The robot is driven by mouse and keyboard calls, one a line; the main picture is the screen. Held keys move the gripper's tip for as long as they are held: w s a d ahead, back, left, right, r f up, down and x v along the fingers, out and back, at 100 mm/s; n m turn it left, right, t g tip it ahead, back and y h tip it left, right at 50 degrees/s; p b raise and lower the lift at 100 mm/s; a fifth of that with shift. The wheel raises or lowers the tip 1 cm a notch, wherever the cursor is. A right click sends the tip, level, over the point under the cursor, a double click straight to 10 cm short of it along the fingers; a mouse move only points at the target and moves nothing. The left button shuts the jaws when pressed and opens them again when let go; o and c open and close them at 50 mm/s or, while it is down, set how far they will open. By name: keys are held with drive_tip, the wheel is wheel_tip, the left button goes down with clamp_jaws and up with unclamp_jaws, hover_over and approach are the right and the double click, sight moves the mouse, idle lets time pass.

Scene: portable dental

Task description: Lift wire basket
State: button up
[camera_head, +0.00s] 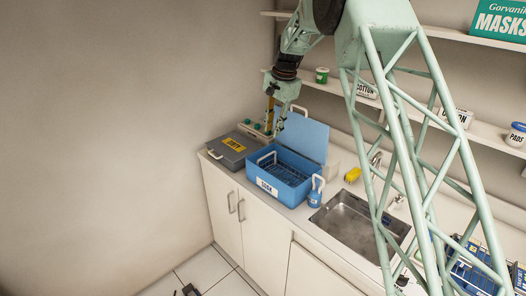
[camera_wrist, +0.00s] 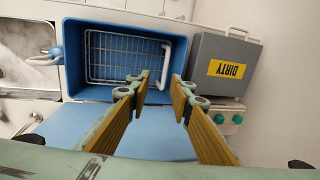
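The wire basket (camera_wrist: 118,55) sits inside the blue tub (camera_wrist: 72,68), which is labelled SOAK in the head view (camera_head: 267,187). In the head view the basket (camera_head: 286,171) shows as dark wires below the tub's rim. A white handle (camera_wrist: 166,66) stands at one end of the basket; in the head view a white handle (camera_head: 265,157) shows at the tub's left end. My gripper (camera_wrist: 158,84) is open and empty, its two yellow-padded fingers apart. In the head view my gripper (camera_head: 275,122) hangs above the tub's back left, apart from the basket.
The tub's blue lid (camera_head: 301,136) stands open behind it. A grey box (camera_head: 228,150) marked DIRTY (camera_wrist: 227,69) is to the left, with a device with green knobs (camera_wrist: 237,119) near it. A blue bottle (camera_head: 315,197), yellow item (camera_head: 352,174) and sink (camera_head: 355,224) are to the right.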

drive_tip(key=shift+w+a+f, duration=0.7)
drive_tip(key=shift+w+f, duration=0.1)
drive_tip(key=shift+f, duration=0.1)
drive_tip(key=shift+w+a+f, duration=0.3)
drive_tip(key=shift+a+f, duration=0.05)
drive_tip(key=shift+f, duration=1.9)
drive_tip(key=shift+w+a+f, duration=0.3)
drive_tip(key=shift+f, duration=1.9)
drive_tip(key=shift+w+a+f, duration=0.3)
drive_tip(key=shift+a+f, duration=0.05)
drive_tip(key=shift+f, duration=1.9)
drive_tip(key=shift+c, duration=0.3)
clamp_jaws()
